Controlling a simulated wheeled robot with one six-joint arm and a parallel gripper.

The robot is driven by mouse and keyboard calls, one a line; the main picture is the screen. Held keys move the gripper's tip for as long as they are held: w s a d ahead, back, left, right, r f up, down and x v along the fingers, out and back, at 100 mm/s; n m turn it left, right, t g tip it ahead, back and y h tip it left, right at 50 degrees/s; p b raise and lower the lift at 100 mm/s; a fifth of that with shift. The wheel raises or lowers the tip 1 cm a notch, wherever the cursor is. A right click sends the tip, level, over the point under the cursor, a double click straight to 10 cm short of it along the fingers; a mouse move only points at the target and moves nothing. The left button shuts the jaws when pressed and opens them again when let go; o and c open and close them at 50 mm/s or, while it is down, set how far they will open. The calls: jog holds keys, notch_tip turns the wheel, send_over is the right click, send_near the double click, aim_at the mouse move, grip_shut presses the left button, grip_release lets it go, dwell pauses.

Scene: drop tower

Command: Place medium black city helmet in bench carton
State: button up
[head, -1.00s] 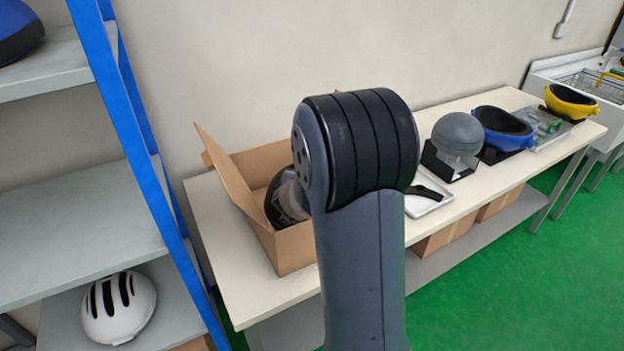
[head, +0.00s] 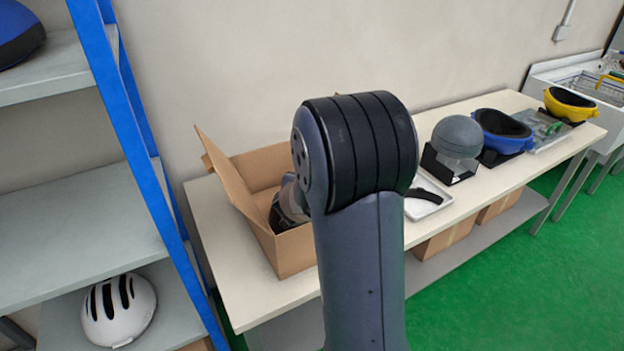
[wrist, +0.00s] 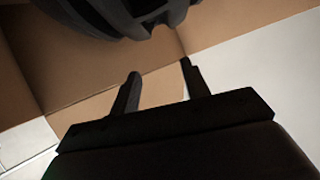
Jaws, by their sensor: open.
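The open bench carton (head: 295,252) stands on the near left end of the bench, partly behind my arm. In the wrist view its brown cardboard (wrist: 60,60) fills much of the picture. A dark helmet with ribs and vents (wrist: 120,14), which looks like the black city helmet, shows at the top edge against the cardboard, cut off by the frame. My gripper (wrist: 160,70) is open, its two fingers apart with only cardboard seen between them. The helmet is beyond the fingertips, and a gap shows. In the head view my arm hides most of the carton's inside.
On the bench (head: 240,290) stand a white tray with a black piece (head: 428,196), a grey dome on a black stand (head: 458,137), a blue helmet (head: 502,130) and a yellow helmet (head: 570,103). A blue-posted shelf (head: 140,165) at left holds a white helmet (head: 118,310).

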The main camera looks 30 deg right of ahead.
jog(key=shift+r+p, duration=0.8)
jog(key=shift+p, duration=0.25)
jog(key=b+v, duration=0.2)
jog(key=v, duration=0.9)
jog(key=shift+s+a+f, duration=0.2)
jog(key=shift+s+a, duration=0.1)
jog(key=shift+s, duration=0.15)
